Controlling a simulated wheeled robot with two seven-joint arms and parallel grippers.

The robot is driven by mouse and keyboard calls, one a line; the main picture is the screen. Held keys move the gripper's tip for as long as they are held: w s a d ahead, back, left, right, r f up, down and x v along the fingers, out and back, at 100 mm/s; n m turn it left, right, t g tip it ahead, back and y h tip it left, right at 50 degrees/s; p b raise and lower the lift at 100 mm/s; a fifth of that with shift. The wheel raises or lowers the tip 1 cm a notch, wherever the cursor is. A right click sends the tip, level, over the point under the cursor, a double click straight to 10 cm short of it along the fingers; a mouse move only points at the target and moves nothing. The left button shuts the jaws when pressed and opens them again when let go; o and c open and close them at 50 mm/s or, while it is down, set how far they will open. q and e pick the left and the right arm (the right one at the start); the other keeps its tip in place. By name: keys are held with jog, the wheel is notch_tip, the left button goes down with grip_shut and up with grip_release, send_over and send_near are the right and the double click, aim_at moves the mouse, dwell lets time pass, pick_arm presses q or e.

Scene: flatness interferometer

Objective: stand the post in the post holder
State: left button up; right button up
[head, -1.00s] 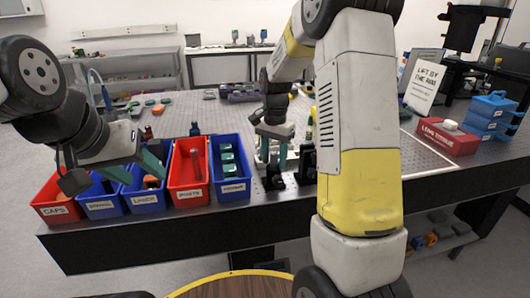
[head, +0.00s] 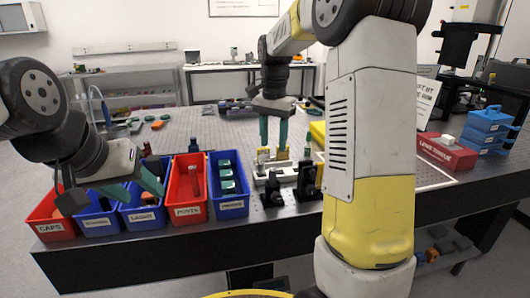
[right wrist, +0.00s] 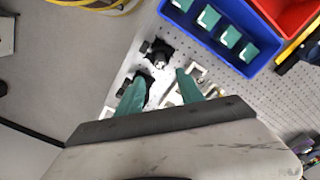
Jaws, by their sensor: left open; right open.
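A silver post (head: 195,182) stands in the red bin labelled POSTS (head: 188,212) in the head view. Two black upright holders stand near the bench's front edge, a left one (head: 272,194) and a right one (head: 308,180); I cannot tell which is the post holder. They show in the right wrist view as one black piece with a silver centre (right wrist: 158,52) and another partly behind a finger (right wrist: 138,80). My right gripper (head: 273,146) is open and empty above the bench, behind the holders. My left gripper (head: 128,192) is open over the front bins.
A blue bin with several green-topped pieces (head: 228,207) stands right of the POSTS bin. More bins stand left. A pale rack with brass-coloured pieces (head: 265,178) lies behind the holders. A red box (head: 447,152) and blue cases (head: 487,130) stand at the right.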

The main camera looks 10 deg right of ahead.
jog(key=s+r+n+t, duration=0.1)
jog(key=s+n+t, duration=0.1)
jog(key=s, duration=0.6)
jog(key=s+a+r+n+t+y, duration=0.1)
jog(key=s+n, duration=0.3)
jog(key=s, duration=0.4)
jog(key=s+a+r+n+t+y, duration=0.1)
jog(key=s+n+t, duration=0.2)
jog(key=s, duration=0.5)
jog(key=shift+r, duration=0.3)
jog(key=shift+s+a, duration=0.1)
